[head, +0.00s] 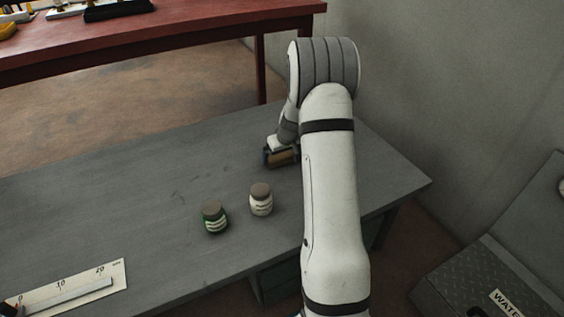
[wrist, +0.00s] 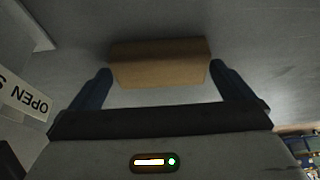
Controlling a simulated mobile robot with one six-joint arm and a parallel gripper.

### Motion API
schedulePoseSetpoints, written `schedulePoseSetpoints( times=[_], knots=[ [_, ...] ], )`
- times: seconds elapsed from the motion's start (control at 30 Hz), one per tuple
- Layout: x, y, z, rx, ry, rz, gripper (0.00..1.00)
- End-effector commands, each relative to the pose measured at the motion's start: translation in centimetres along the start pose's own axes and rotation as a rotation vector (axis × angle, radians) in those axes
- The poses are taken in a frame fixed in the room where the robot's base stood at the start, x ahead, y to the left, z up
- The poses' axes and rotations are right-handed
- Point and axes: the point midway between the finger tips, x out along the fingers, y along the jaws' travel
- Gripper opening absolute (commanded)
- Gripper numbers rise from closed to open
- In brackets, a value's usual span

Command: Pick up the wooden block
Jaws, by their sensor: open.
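The wooden block (wrist: 160,64) is a tan, roughly rectangular piece, seen in the wrist view just beyond and between my fingertips. My gripper (wrist: 162,74) is open, with one dark finger near each end of the block. I cannot tell whether either finger touches it. In the head view, my gripper (head: 280,158) is low over the far part of the grey table, and a brown patch of the block (head: 283,160) shows beside it. My arm and fingers hide the rest of the block there.
On the grey table (head: 130,200), a white jar (head: 261,200) and a green jar (head: 214,217) stand in front of my gripper. A ruler plate (head: 70,290) lies at the front left. A red table (head: 180,30) stands behind. The grey table's left side is clear.

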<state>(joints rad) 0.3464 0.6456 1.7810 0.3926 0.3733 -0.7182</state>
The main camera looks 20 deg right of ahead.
Motion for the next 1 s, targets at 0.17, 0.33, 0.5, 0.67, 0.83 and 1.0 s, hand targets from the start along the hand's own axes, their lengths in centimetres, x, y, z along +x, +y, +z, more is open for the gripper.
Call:
schedulePoseSetpoints(
  times=[0.17,0.33,0.5,0.67,0.83,1.0],
  knots=[
    [0.6,0.0,-0.1,-0.001,0.001,0.001,1.0],
    [0.6,-0.1,-0.1,-0.001,0.001,0.0,0.93],
    [0.6,-0.1,-0.1,-0.001,0.0,0.0,0.8],
    [0.6,-0.1,-0.1,-0.002,0.0,0.0,0.67],
    [0.6,-0.1,-0.1,-0.002,0.001,0.0,0.63],
    [-0.7,-0.1,-0.7,-0.004,0.003,0.0,0.63]
  ],
)
